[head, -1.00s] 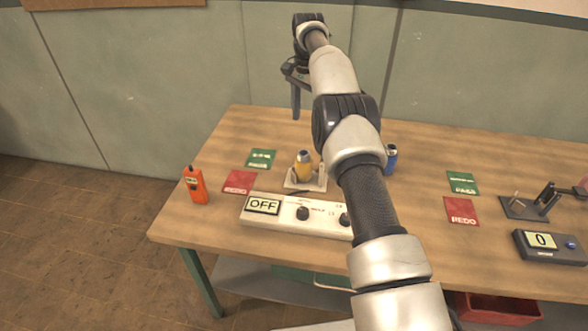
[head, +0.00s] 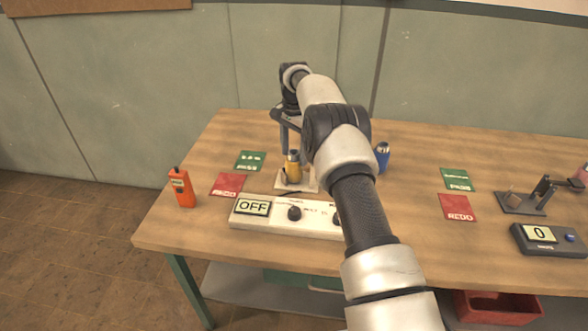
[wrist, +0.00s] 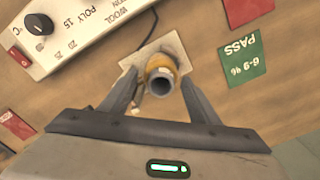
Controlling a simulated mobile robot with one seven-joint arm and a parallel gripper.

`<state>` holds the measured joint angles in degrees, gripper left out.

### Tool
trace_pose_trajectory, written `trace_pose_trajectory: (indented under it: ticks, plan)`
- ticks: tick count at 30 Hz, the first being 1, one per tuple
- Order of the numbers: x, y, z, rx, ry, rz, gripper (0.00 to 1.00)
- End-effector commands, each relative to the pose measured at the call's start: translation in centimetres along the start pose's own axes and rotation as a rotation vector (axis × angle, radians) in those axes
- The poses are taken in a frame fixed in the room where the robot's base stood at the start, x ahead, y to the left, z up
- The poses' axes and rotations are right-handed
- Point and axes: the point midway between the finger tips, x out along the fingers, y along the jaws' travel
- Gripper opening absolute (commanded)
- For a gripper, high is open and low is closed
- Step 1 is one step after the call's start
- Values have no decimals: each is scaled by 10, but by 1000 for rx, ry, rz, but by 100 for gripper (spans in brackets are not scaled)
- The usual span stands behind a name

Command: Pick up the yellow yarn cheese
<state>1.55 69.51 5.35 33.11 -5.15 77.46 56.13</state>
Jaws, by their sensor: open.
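The yellow yarn cheese (head: 293,170) stands upright on a small pale plate (head: 311,186) behind the white control box. In the wrist view the cheese (wrist: 163,67) shows from above as a yellow ring around a grey tube end, on the plate (wrist: 130,62). My gripper (wrist: 160,82) is open, with one finger on each side of the cheese. I cannot tell whether either finger touches it. In the head view my gripper (head: 289,155) is low over the plate and partly hides the cheese.
The white box (head: 275,217) with knobs and an OFF display is just in front of the plate. A blue yarn package (head: 382,157) stands right, beyond my arm.

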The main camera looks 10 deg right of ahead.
Motion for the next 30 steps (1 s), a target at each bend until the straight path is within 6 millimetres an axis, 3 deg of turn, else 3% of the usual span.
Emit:
trace_pose_trajectory:
  ticks: [6,13,19,21,26,30]
  plan:
    - [32,-1,2,0,-2,1,56]
    - [35,-1,2,-1,-1,0,56]
    - [34,-1,2,-1,-1,0,24]
    - [34,-1,2,-1,0,0,18]
    - [33,-2,2,-1,0,-1,18]
    - [20,-2,1,-1,2,-3,18]
